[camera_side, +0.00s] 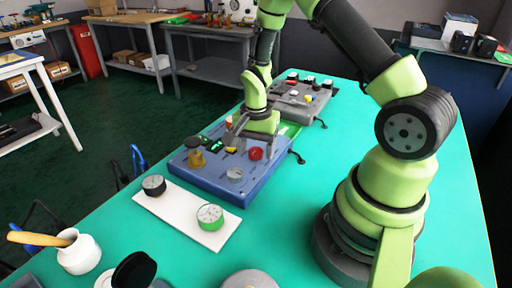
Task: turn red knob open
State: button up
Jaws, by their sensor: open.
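A red knob (256,153) sits on the right part of a blue valve panel (196,178) in the middle of the green table. My gripper (236,138) is above the panel, a little to the left of the red knob, pointing down and to the left. Its fingers are small in the picture and show apart from the red knob. The red knob's top is in plain view, and I cannot tell its turning position.
A grey panel (299,98) stands behind the blue one. A white board (177,217) with dark and green gauges lies in front. A yellow-brown knob (196,159) and a clear knob (235,175) are on the blue panel. A white jug (79,253) stands front left.

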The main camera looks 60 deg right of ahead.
jog(key=shift+f, duration=0.15)
jog(key=c, duration=0.9)
jog(key=shift+n, duration=0.4)
jog(key=n, duration=0.3)
jog(key=shift+n, duration=0.4)
jog(key=n, duration=0.4)
jog(key=shift+n, duration=0.3)
jog(key=n, duration=0.4)
jog(key=shift+a, duration=0.1)
jog(key=n, duration=0.4)
jog(key=shift+n, duration=0.3)
